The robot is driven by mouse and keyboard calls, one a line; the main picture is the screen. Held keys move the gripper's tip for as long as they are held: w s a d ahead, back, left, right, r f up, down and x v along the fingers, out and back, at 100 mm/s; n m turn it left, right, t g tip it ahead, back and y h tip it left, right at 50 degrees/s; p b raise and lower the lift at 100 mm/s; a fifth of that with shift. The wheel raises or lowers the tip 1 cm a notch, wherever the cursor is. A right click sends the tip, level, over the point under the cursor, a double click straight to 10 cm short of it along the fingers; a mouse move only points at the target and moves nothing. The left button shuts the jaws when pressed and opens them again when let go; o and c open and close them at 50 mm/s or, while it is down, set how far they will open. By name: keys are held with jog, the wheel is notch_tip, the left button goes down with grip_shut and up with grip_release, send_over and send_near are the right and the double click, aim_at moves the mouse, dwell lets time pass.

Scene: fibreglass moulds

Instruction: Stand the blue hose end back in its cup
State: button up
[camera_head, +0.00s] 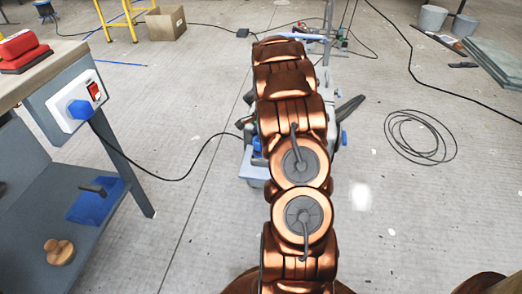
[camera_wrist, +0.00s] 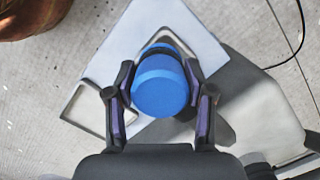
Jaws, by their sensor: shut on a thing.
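The blue hose end (camera_wrist: 160,86) is a short, bright blue cylinder in the middle of the wrist view. My gripper (camera_wrist: 159,66) is shut on it, with one dark finger on each side. Below it lies a pale grey plate (camera_wrist: 190,36) with a recessed, rounded-corner area (camera_wrist: 90,108) at its left. I cannot make out the cup; the hose end and my fingers cover part of the plate. I cannot tell whether the hose end touches the plate. In the head view my copper arm hides my gripper, and a bit of blue (camera_head: 257,147) shows left of the arm.
A workbench with a blue plug in a white socket box (camera_head: 75,108) stands at the left, a black cable running from it across the floor. A coiled cable (camera_head: 420,137) lies on the right. A cardboard box (camera_head: 166,24) and grey buckets (camera_head: 432,18) stand farther back.

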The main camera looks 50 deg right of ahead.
jog(key=shift+w+d+f, duration=0.1)
jog(key=shift+w+d, duration=0.1)
jog(key=shift+d, duration=0.55)
jog(key=shift+f+b, duration=0.7)
jog(key=shift+f, duration=0.95)
jog(key=shift+f, duration=0.15)
jog(key=o, duration=1.1)
